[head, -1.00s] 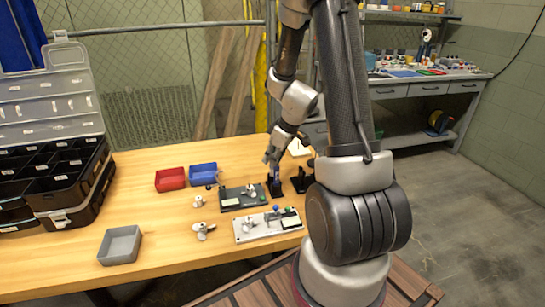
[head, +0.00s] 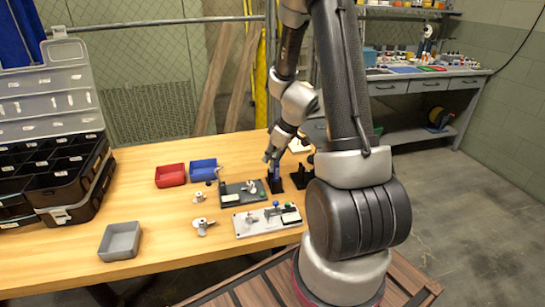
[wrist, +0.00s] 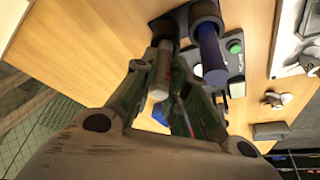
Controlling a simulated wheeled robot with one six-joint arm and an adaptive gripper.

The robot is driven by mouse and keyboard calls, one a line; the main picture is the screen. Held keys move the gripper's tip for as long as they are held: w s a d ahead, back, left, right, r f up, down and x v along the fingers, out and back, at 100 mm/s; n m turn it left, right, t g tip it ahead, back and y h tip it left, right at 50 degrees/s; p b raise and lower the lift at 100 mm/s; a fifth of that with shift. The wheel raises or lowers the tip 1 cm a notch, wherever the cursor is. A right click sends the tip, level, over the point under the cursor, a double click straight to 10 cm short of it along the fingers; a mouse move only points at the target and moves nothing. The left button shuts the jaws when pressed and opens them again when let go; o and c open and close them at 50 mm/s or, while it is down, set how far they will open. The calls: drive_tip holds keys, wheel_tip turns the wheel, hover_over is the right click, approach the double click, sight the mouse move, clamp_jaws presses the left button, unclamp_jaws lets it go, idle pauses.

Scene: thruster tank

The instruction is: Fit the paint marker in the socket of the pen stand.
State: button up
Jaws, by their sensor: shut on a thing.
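My gripper (wrist: 158,72) is shut on a pale, slim paint marker (wrist: 160,62) in the wrist view. The marker's far end meets a black round socket of the pen stand (wrist: 164,27); I cannot tell whether it is inside or just above. A purple-blue marker (wrist: 213,60) stands beside it in another black holder (wrist: 205,14). In the head view my gripper (head: 271,155) is low over the black stand (head: 276,187) near the table's back right, with a blue-purple piece (head: 275,171) just below it. The held marker cannot be made out there.
A dark board (head: 240,194) and a pale board (head: 262,222) with small parts lie just left and in front. Another black stand (head: 303,177) is close on the right. Red (head: 170,176), blue (head: 203,170) and grey (head: 119,241) bins stand left.

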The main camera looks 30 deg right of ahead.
drive_tip(key=shift+f, duration=0.2)
idle(0.3)
drive_tip(key=o, duration=0.9)
drive_tip(key=shift+c, duration=0.2)
drive_tip(key=shift+r, duration=0.1)
drive_tip(key=w+v, duration=0.1)
drive_tip(key=v, duration=1.4)
drive_tip(key=shift+a+r, duration=0.3)
drive_tip(key=shift+r, duration=0.25)
